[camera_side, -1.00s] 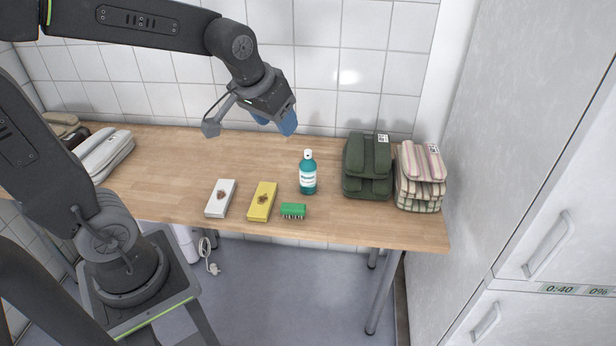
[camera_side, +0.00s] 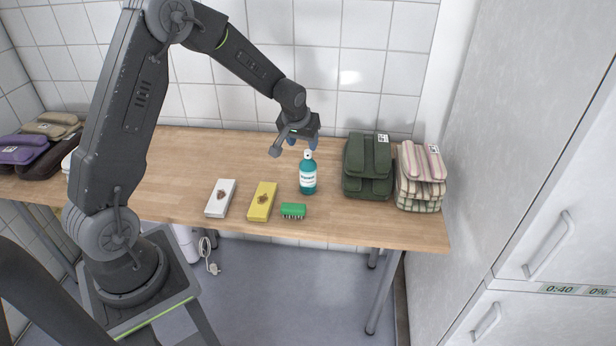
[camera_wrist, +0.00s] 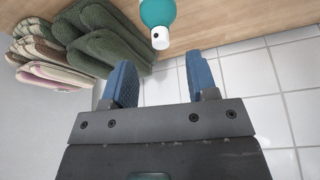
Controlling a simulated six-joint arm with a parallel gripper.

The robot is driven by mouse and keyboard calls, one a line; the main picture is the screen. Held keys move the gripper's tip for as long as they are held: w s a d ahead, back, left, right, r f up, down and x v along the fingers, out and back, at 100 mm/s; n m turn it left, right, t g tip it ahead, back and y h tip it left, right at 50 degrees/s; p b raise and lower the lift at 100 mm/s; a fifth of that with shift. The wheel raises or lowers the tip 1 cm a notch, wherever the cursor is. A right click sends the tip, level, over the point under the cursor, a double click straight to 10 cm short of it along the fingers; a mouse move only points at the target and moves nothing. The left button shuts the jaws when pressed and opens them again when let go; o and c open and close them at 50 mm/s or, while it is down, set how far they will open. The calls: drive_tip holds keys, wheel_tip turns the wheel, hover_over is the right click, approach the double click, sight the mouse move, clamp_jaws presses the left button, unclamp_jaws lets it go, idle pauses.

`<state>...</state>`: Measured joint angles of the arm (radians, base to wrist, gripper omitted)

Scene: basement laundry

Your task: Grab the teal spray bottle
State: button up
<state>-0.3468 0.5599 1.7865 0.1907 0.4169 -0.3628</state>
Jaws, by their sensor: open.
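The teal spray bottle (camera_side: 308,174) stands upright on the wooden table, with a white cap and a white label. My gripper (camera_side: 300,143) is open and empty, just behind and above the bottle's cap in the side view. In the wrist view the bottle (camera_wrist: 158,14) shows at the top centre, its white cap pointing down the picture. The two blue fingers of my gripper (camera_wrist: 160,78) are spread apart, and the cap lies beyond their tips, not between them. The bottle's lower part is cut off in the wrist view.
Dark green folded towels (camera_side: 367,168) stand close right of the bottle, with striped towels (camera_side: 420,178) beyond. A green brush (camera_side: 293,210), a yellow box (camera_side: 262,201) and a white box (camera_side: 220,198) lie in front and left. The tiled wall (camera_side: 340,60) is behind.

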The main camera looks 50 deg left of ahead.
sight(308, 151)
drive_tip(key=x, duration=0.7)
drive_tip(key=shift+w+a+f, duration=0.15)
drive_tip(key=shift+w+a, duration=0.05)
drive_tip(key=shift+w, duration=0.25)
clamp_jaws()
